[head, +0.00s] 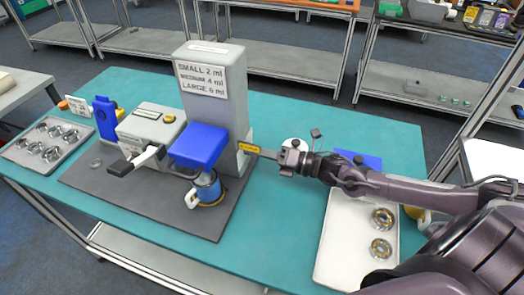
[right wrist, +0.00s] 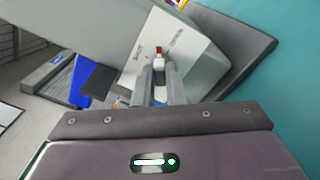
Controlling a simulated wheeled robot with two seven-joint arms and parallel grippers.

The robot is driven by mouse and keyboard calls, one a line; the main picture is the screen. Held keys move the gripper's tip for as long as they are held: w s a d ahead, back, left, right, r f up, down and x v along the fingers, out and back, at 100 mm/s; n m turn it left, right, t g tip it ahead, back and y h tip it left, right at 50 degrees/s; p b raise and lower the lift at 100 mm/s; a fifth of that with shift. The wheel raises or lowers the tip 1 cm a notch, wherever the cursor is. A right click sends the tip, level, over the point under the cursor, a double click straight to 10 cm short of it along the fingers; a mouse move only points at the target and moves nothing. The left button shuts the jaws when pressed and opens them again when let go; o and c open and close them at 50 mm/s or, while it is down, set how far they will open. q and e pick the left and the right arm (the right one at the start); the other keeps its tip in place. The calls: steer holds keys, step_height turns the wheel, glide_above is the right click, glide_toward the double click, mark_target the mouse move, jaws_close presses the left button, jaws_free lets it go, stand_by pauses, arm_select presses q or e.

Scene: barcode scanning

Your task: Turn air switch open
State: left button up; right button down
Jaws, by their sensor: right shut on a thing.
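The tall grey machine (head: 215,100) stands on a dark mat, with a white dosage sign on its front. A yellow label (head: 249,148) shows at its lower right side. My right gripper (head: 270,153) reaches in from the right and meets the machine beside this label. In the right wrist view, the fingers (right wrist: 159,66) are shut on a small pale switch with a red end (right wrist: 158,50), set against a light panel (right wrist: 180,50). The fingers partly hide the switch, so its exact angle is unclear. My left gripper is not in view.
A blue block (head: 198,146) juts from the machine above a blue cylinder (head: 208,187). A white tray (head: 345,240) with metal rings lies front right, under my right arm. A grey tray (head: 47,142) with several rings lies far left. The teal table is clear behind the machine.

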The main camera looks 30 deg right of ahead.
steer(key=m+p, duration=0.1)
steer(key=m, duration=0.5)
steer(key=shift+d+m, duration=0.1)
steer(key=shift+m, duration=0.2)
steer(key=shift+p, duration=0.3)
steer(key=c, duration=1.5)
jaws_free()
steer(key=shift+f, duration=0.1)
steer(key=shift+s+d+f, duration=0.1)
steer(key=shift+s+d, duration=0.15)
steer(key=shift+s, duration=0.05)
steer(key=shift+b+v, duration=0.3)
steer(key=shift+v, duration=3.2)
